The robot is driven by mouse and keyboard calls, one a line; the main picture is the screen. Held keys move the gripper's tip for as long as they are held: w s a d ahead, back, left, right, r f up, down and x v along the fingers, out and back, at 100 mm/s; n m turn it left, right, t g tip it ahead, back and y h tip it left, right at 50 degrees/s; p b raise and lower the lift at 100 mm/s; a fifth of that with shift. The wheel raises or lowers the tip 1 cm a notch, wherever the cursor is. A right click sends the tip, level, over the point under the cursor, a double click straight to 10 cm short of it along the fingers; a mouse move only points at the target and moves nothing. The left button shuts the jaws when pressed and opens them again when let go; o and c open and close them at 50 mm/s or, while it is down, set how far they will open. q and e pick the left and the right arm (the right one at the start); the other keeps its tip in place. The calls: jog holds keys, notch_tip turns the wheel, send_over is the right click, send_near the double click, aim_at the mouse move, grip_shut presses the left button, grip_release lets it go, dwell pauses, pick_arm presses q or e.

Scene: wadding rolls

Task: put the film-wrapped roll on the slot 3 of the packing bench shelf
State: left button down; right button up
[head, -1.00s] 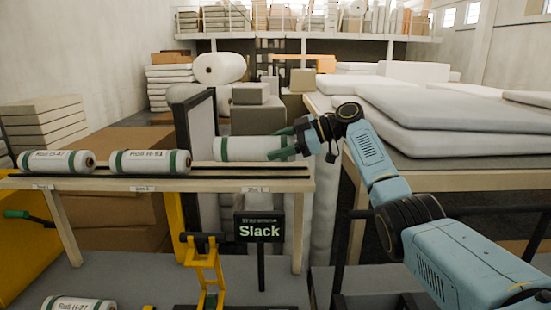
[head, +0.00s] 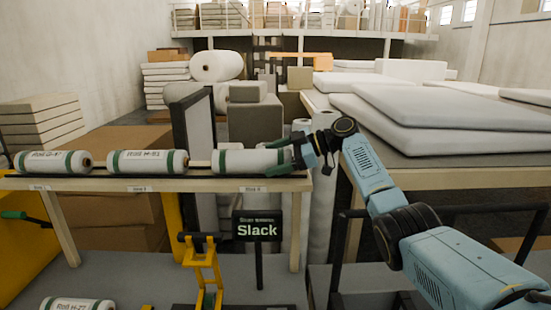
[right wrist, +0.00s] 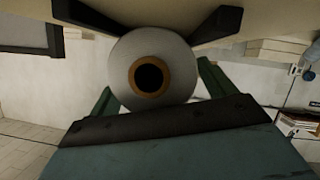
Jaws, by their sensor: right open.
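The film-wrapped roll (head: 240,162), white with green end bands, lies level on the right part of the packing bench shelf (head: 215,184), above the rightmost slot label (head: 253,189). My right gripper (head: 292,154) is at the roll's right end, with its jaws open and green fingers on either side of that end. In the right wrist view the roll's end (right wrist: 181,61) faces me, with a brown core ring and dark hole between the fingers (right wrist: 156,85). I cannot tell whether the fingers touch it. My left gripper is not in view.
Two similar labelled rolls, one at far left (head: 52,162) and one in the middle (head: 147,161), lie on the same shelf. Another roll (head: 77,304) lies lower at bottom left. A black "Slack" sign (head: 257,227) stands below the shelf. A table with white slabs (head: 440,115) stands right.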

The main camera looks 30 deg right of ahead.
jog(key=b+v, duration=0.2)
jog(key=v, duration=1)
jog(key=shift+a, duration=0.1)
dwell(1.2)
